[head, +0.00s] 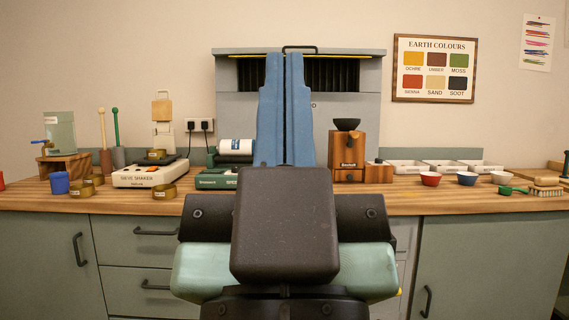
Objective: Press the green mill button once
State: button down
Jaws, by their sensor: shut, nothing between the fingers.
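The wooden mill (341,150) with its black bowl-shaped hopper (347,124) stands on the worktop, right of centre. A low wooden block (379,173) adjoins its right side, with a small pale piece on top. I cannot make out a green button there; it is too small or hidden. My gripper (285,58) points up in the middle of the view, its two long blue fingers together and empty. It appears left of the mill and overlaps the grey hood behind. My arm hides the worktop's middle.
A green roller machine (215,180) with a white cylinder (236,147) stands left of my fingers. A cream sieve shaker (150,174) is further left. White trays (442,167), a red bowl (430,179) and a blue bowl (467,178) stand right of the mill.

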notch_tip(320, 180, up, 34)
jog(key=p, duration=3.2)
